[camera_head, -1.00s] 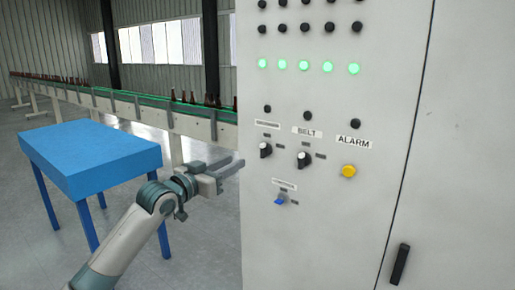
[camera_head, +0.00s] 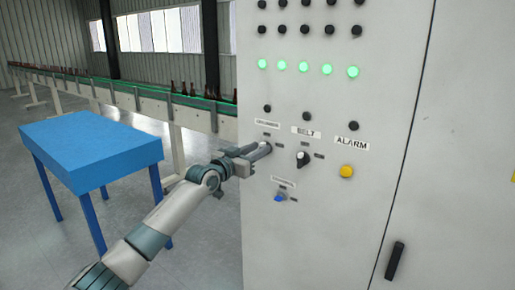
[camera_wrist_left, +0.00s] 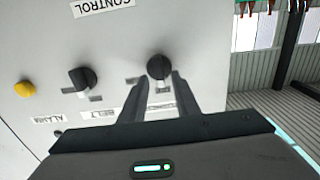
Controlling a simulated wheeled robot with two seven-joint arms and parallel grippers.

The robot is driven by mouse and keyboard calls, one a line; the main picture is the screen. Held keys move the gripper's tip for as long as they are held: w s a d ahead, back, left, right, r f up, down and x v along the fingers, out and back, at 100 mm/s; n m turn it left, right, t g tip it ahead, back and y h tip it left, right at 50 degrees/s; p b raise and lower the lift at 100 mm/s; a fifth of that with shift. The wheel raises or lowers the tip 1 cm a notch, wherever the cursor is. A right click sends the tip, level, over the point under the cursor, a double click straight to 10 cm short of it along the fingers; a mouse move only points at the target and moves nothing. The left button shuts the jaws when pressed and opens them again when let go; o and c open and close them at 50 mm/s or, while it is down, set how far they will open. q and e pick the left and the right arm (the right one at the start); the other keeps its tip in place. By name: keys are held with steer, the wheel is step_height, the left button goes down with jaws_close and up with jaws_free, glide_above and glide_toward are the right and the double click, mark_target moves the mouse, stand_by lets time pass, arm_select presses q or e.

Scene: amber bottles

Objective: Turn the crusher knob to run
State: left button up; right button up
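A light grey control cabinet (camera_head: 330,230) fills the right of the head view. The crusher knob, the round black left knob under a small blurred label (camera_head: 267,124), is mostly hidden by my left gripper (camera_head: 262,149) there. In the left wrist view the crusher knob (camera_wrist_left: 160,67) shows at the tips of my left gripper (camera_wrist_left: 160,78). The fingers are apart, one tip on each side of the knob's lower edge. I cannot tell whether they touch it. My right gripper is not in view.
The belt knob (camera_head: 303,159) and yellow alarm button (camera_head: 346,171) are to the right. A blue switch (camera_head: 280,198) is below my left gripper. A blue table (camera_head: 90,150) stands left, and a conveyor (camera_head: 150,103) with brown bottles runs behind.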

arm_select(q)
steer(key=shift+w, duration=0.15)
steer(key=shift+c, duration=0.6)
jaws_close()
steer(key=shift+s+d+f+m+b, duration=0.15)
steer(key=shift+m+b, duration=0.8)
steer(key=shift+m, duration=1.05)
steer(key=shift+s+d+f+m+b, duration=0.15)
steer(key=shift+m+b, duration=0.8)
steer(key=shift+m, duration=1.05)
steer(key=shift+s+d+f+m+b, duration=0.15)
steer(key=shift+m+b, duration=0.8)
steer(key=shift+m, duration=1.05)
steer(key=shift+w+r, duration=0.1)
